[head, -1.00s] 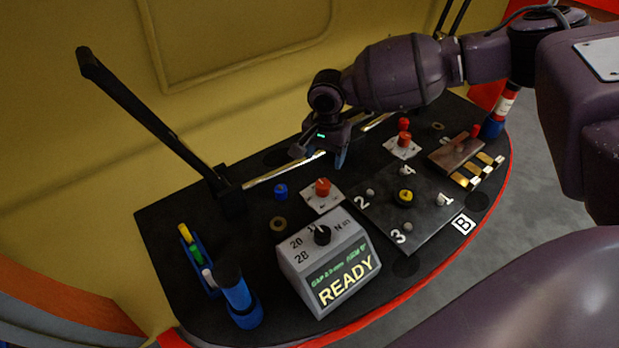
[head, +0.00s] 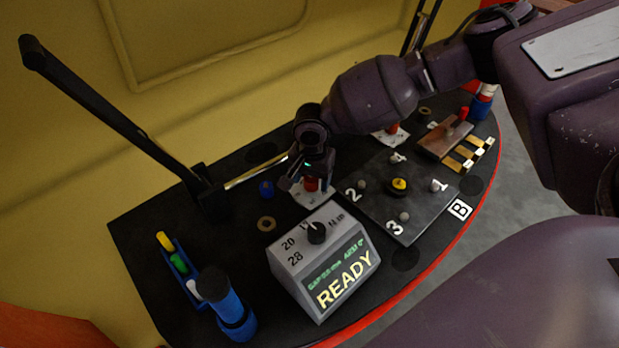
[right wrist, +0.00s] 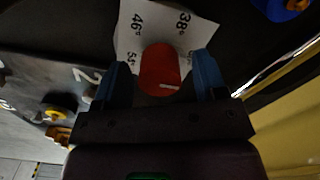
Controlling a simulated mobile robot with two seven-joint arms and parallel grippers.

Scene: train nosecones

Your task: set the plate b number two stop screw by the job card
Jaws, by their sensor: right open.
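Plate B (head: 425,215) is a dark square plate with corner numbers 1 to 4 and grey screws. The number two screw (head: 362,185) sits beside the painted 2 at its left corner. A black part with a yellow top (head: 399,186) is at the middle. My right gripper (head: 312,184) is open over a red knob on a white numbered dial plate, left of plate B. In the right wrist view the blue fingertips stand either side of the red knob (right wrist: 159,70); contact cannot be told. The white dial plate (right wrist: 129,35) shows 46 and 38. My left gripper is out of view.
A grey box (head: 300,270) reads READY and has a black selector knob (head: 317,233). A blue cylinder (head: 228,305) and a blue rack (head: 182,268) stand at left. A brass washer (head: 267,223) and blue knob (head: 266,188) lie near my gripper.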

